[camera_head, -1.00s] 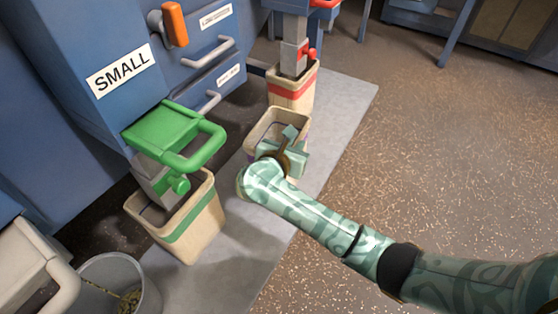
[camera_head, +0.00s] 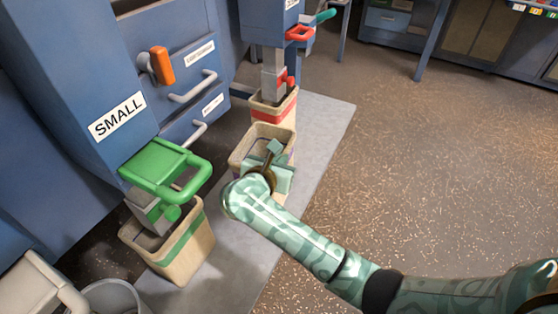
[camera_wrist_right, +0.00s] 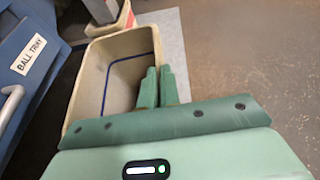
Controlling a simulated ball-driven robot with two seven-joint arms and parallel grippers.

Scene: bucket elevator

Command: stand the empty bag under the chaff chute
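The empty bag (camera_head: 238,158) is beige and open-topped, between the green-striped bag and the red-striped bag. Its inside shows a dark blue line and no contents in the right wrist view (camera_wrist_right: 88,85). My right gripper (camera_head: 272,158) is at the bag's right rim; in the wrist view its fingers (camera_wrist_right: 158,88) are close together on the rim wall. Whether the bag's base touches the mat is hidden. No chute with a readable chaff label shows. A green-handled chute (camera_head: 165,170) and a red-handled chute (camera_head: 275,70) show. My left gripper is out of view.
The green-striped bag (camera_head: 185,250) stands under the green chute, the red-striped bag (camera_head: 272,108) under the red one. A grey bucket (camera_head: 112,298) and a beige handle (camera_head: 45,285) are at lower left. The grey mat (camera_head: 325,125) borders open brown floor (camera_head: 420,170).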

